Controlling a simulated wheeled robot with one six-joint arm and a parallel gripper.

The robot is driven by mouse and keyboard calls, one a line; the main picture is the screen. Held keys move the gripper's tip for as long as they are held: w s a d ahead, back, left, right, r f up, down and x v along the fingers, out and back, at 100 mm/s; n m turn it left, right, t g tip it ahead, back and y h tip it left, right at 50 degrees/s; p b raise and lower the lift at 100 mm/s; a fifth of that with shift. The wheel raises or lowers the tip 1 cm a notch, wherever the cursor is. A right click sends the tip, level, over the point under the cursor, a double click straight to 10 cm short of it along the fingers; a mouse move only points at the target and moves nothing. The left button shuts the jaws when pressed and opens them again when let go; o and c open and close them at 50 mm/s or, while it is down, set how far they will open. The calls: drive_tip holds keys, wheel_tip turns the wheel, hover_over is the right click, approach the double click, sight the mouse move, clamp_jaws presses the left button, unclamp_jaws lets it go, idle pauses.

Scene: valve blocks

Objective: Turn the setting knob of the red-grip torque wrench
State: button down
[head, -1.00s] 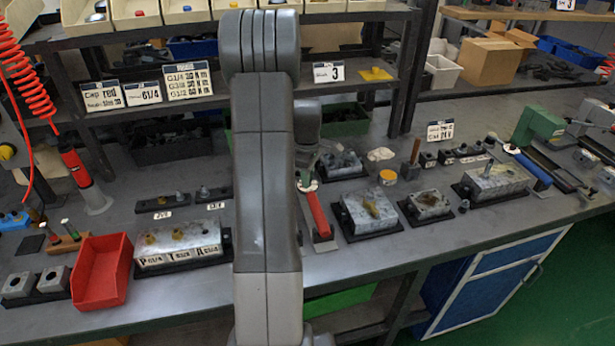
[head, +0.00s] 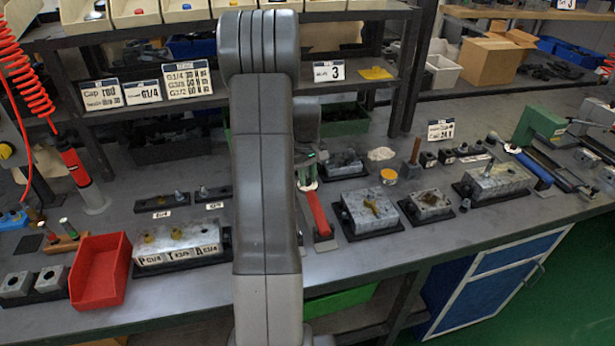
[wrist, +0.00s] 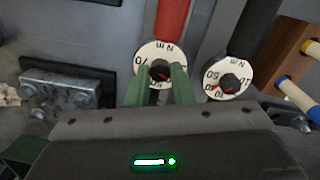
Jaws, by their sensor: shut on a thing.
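The red-grip torque wrench (head: 318,214) lies on the bench just right of my arm, its red grip pointing toward the front edge. Its white dial end shows in the wrist view, with the red grip (wrist: 174,22) behind it and a round scale plate (wrist: 152,50) marked with numbers and N·M. My gripper (wrist: 161,74) has its two green fingers on either side of the dark setting knob at the scale's centre, shut on it. The fingers hide part of the scale and knob. A red pointer mark shows between them. In the head view, my gripper (head: 307,172) is small and partly hidden.
A second dial (wrist: 228,77) with a dark grip is close on the right in the wrist view. A metal block (wrist: 62,92) is on the left. In the head view, a valve block (head: 373,211) stands right of the wrench, and a blue-grip wrench (head: 532,168) lies farther right.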

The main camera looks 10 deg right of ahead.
sight(307, 180)
drive_tip(key=m, duration=0.6)
drive_tip(key=shift+w, duration=0.1)
drive_tip(key=m, duration=0.5)
drive_tip(key=shift+m, duration=0.4)
drive_tip(key=c, duration=1.3)
unclamp_jaws()
drive_tip(key=shift+r, duration=0.1)
wheel_tip(307, 180, up, 14)
drive_tip(key=shift+f+b, duration=0.15)
drive_tip(key=shift+b, duration=0.2)
drive_tip(key=shift+f, duration=0.15)
